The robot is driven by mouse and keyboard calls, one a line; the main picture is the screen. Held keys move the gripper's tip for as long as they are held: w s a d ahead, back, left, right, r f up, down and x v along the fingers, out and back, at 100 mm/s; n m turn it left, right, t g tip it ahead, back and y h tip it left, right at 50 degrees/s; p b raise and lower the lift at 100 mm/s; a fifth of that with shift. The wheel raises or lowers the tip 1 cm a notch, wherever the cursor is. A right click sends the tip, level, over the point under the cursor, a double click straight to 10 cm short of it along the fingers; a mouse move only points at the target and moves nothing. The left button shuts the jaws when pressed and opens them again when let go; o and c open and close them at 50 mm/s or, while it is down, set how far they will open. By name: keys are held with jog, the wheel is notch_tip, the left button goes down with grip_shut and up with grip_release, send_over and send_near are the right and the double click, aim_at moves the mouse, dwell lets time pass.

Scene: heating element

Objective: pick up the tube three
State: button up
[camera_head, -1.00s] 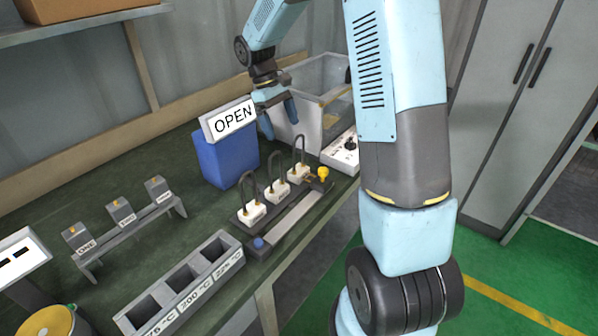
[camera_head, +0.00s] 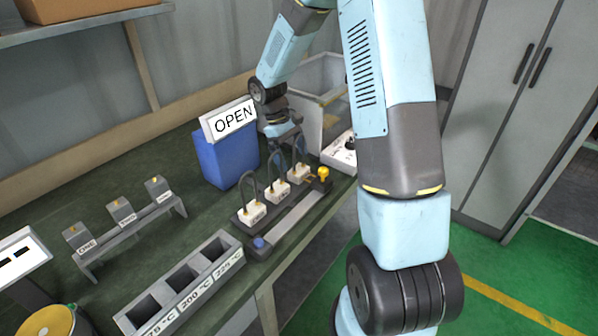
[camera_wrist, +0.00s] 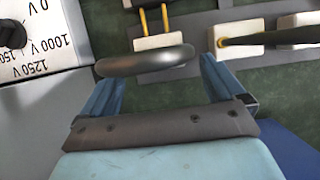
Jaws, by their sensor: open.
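Three dark looped tubes on white bases stand upright in a row on a dark holder (camera_head: 290,219). The rightmost tube (camera_head: 299,172) is the closest to my gripper (camera_head: 285,155), which points down over it. The middle tube (camera_head: 277,190) and the left tube (camera_head: 252,213) stand beside it. Base labels are too small to read, so I cannot tell which is tube three. In the wrist view my gripper (camera_wrist: 158,78) is open, and one dark loop (camera_wrist: 148,60) lies between its blue fingers. Its white base (camera_wrist: 158,42) is beyond. Another tube (camera_wrist: 288,36) lies outside the right finger.
A blue box (camera_head: 222,160) with an OPEN sign stands left of my gripper. A white meter (camera_head: 343,152) with voltage markings is at the right. A rack (camera_head: 140,225) with labelled blocks and a temperature-slot block (camera_head: 185,285) are at the left and front.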

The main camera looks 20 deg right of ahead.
aim_at(299, 171)
jog(key=x, duration=0.4)
jog(key=shift+f, duration=0.1)
jog(key=c, duration=1.2)
